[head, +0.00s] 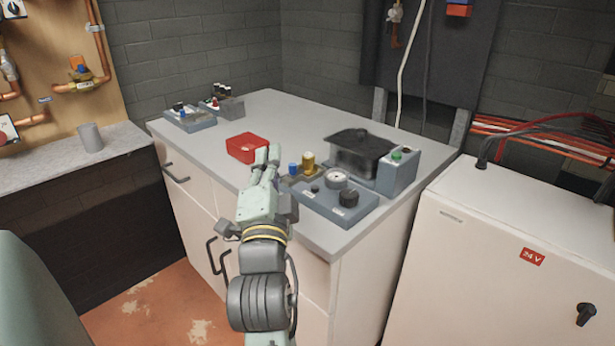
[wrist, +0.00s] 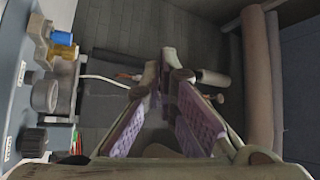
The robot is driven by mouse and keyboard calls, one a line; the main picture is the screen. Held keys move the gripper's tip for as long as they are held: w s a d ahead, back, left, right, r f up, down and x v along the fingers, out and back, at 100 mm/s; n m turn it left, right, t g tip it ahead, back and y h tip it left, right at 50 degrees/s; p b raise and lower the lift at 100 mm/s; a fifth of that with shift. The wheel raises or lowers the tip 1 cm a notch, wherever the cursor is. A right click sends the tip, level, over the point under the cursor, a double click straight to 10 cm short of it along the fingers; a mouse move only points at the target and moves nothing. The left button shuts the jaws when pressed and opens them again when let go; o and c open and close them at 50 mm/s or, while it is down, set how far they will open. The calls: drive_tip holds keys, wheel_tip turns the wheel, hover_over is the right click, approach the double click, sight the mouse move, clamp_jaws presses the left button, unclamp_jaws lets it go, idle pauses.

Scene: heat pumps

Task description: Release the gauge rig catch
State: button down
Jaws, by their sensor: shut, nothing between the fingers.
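The gauge rig (head: 333,205) is a blue-grey panel on the front right of the bench. It carries a pale round dial (head: 336,180), a black knob (head: 348,197), a blue cap (head: 293,169) and a brass-yellow fitting (head: 308,161). In the wrist view its knobs run along the left edge, with the grey round part (wrist: 45,96) and black knob (wrist: 32,142). I cannot tell which part is the catch. My gripper (head: 267,156) is shut and empty, left of the rig in the head view. Its fingers (wrist: 160,68) are apart from the rig's knobs in the wrist view.
A grey box with a green button (head: 397,156) and a dark-covered block (head: 359,152) stand behind the rig. Small units (head: 190,119) sit at the back left. The bench top (head: 290,118) is clear between them.

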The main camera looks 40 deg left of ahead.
sight(300, 190)
drive_tip(key=w+d+f+m+h, duration=0.1)
drive_tip(key=f+m, duration=0.1)
drive_tip(key=f, duration=0.1)
drive_tip(key=w+d+f+m+h, duration=0.1)
drive_tip(key=f+m+h, duration=0.1)
drive_tip(key=f, duration=0.1)
drive_tip(key=w+d+f+m+h, duration=0.1)
drive_tip(key=w+f+m+h, duration=0.1)
drive_tip(key=f, duration=0.2)
drive_tip(key=shift+m, duration=0.3)
drive_tip(key=p+x, duration=0.3)
drive_tip(key=x, duration=0.6)
drive_tip(key=shift+w+a+f, duration=0.15)
drive_tip(key=shift+w+a, duration=0.1)
drive_tip(key=shift+w, duration=0.15)
drive_tip(key=shift+s, duration=0.1)
drive_tip(key=shift+s+a+f+b, duration=0.15)
drive_tip(key=shift+s+a+b, duration=0.15)
drive_tip(key=shift+s+b, duration=0.6)
drive_tip(key=shift+s, duration=0.25)
drive_tip(key=shift+a+g, duration=0.1)
drive_tip(key=shift+g, duration=0.2)
